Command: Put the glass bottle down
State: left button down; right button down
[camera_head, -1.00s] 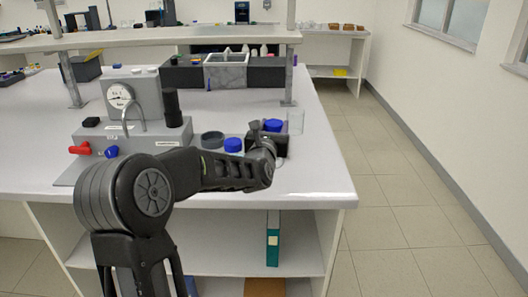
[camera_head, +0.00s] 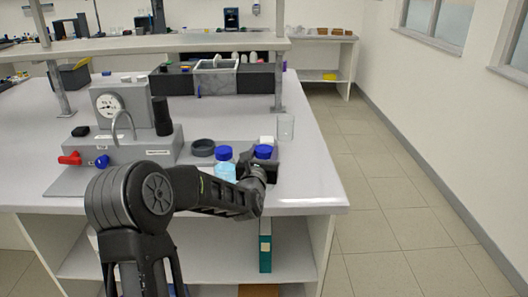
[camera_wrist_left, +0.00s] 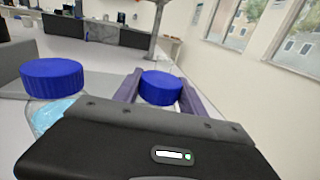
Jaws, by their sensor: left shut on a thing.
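My left gripper (camera_head: 262,168) is shut on a glass bottle with a blue cap (camera_head: 263,152). In the left wrist view, this blue cap (camera_wrist_left: 161,88) sits between the two fingers (camera_wrist_left: 160,95). The bottle's body is hidden by the gripper, so I cannot tell whether its base touches the bench. A second blue-capped bottle (camera_head: 225,170) with pale blue liquid stands on the bench just left of the gripper. Its cap (camera_wrist_left: 52,78) shows at the left in the wrist view. My right gripper is not in view.
A dark round dish (camera_head: 203,148) and the rig with a gauge (camera_head: 120,110) are to the left. A clear beaker (camera_head: 285,127) and a small white object (camera_head: 266,140) stand just behind. The white bench (camera_head: 310,185) is bare at right, up to its edge.

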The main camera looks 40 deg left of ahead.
pick_arm(q)
jog(key=shift+f, duration=0.1)
jog(key=c, duration=0.7)
grip_release()
jog(key=shift+o, duration=0.2)
jog(key=b+v, duration=0.2)
jog(key=v, duration=1)
jog(key=shift+b, duration=0.3)
